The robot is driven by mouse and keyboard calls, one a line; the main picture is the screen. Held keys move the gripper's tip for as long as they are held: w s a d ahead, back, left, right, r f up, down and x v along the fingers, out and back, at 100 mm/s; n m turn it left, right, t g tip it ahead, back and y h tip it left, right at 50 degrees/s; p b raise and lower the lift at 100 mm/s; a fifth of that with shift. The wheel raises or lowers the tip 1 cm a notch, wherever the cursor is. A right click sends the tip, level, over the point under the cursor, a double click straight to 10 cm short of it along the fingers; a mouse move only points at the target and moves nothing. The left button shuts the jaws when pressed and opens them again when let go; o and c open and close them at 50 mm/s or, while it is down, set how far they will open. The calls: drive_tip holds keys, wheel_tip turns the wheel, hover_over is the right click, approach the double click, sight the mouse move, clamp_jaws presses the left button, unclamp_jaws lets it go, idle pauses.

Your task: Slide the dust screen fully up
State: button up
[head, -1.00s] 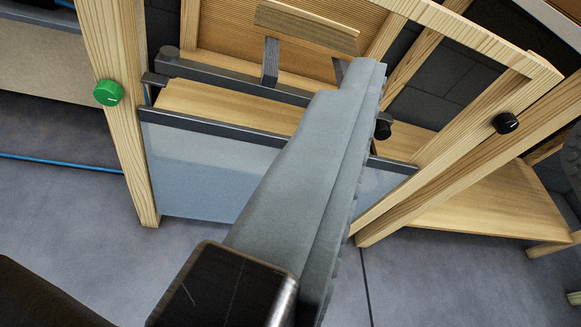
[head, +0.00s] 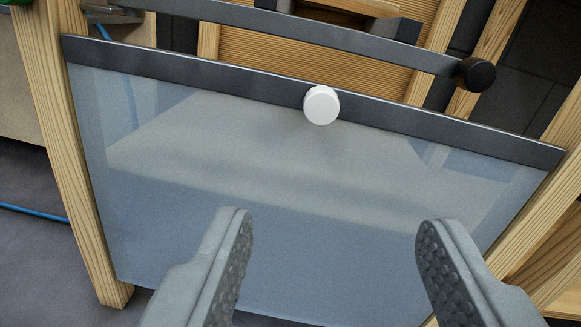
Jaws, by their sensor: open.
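The dust screen (head: 260,215) is a translucent bluish panel with a dark top rail (head: 200,77), set between two wooden posts. A white round knob (head: 321,105) sits on the top rail near its middle. The screen stands low in the frame, with the opening above its rail uncovered. My gripper (head: 335,240) is open and empty, its two grey fingers in front of the panel and below the knob in the picture. The fingers are spread to either side of the knob's line and are apart from it. The screen's bottom edge is partly hidden by my fingers.
A dark bar (head: 300,33) with a black round end (head: 475,74) crosses above the screen's rail. The wooden left post (head: 60,150) and a wooden post at right flank the screen. A blue hose (head: 30,212) lies on the floor at left.

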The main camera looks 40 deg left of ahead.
sight(321, 112)
drive_tip(key=x, duration=1.1)
drive_tip(key=f+x, duration=0.1)
drive_tip(key=x, duration=0.5)
drive_tip(key=shift+w+a, duration=0.15)
